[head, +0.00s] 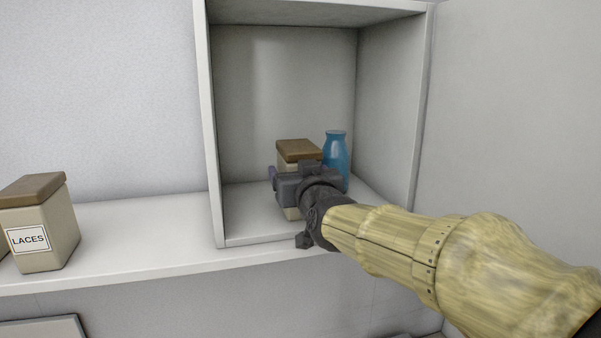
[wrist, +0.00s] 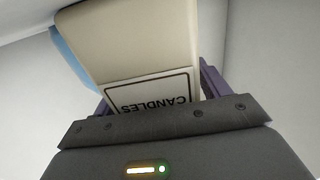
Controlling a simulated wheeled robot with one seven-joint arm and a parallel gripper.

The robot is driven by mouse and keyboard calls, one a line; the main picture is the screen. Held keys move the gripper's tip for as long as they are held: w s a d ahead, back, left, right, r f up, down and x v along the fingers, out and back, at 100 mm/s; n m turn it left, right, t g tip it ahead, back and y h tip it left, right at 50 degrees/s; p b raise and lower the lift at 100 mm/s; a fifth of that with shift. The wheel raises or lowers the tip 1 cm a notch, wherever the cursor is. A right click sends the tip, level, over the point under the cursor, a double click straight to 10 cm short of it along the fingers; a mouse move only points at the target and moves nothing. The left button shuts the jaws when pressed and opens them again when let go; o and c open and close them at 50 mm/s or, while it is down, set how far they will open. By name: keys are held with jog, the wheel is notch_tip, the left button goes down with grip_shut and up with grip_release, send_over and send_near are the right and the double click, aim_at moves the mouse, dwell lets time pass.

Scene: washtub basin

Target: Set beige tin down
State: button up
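The beige tin (head: 299,150) has a brown lid and stands upright inside the open white cubby, mostly hidden behind my gripper (head: 297,180). In the wrist view the tin (wrist: 135,45) shows a white label reading CANDLES, upside down in that picture. The purple fingers of my gripper (wrist: 155,92) lie on either side of the tin, shut on it. The tin's base is near the cubby floor (head: 250,205); I cannot tell whether it touches.
A blue bottle (head: 336,155) stands just right of the tin in the cubby. The cubby's left wall (head: 208,130) and right wall (head: 395,105) bound the space. Another beige tin labelled LACES (head: 42,225) stands on the shelf (head: 140,235) at the left. The cubby floor left of my gripper is clear.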

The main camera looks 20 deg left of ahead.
jog(key=shift+o, duration=0.3)
jog(key=shift+s+a+f, duration=0.1)
jog(key=shift+s+a, duration=0.1)
jog(key=shift+a, duration=0.05)
jog(key=shift+a, duration=0.1)
jog(key=shift+r, duration=0.2)
jog(key=shift+s, duration=0.1)
jog(key=b+v, duration=0.5)
jog(key=v, duration=0.7)
jog(key=shift+w, duration=0.2)
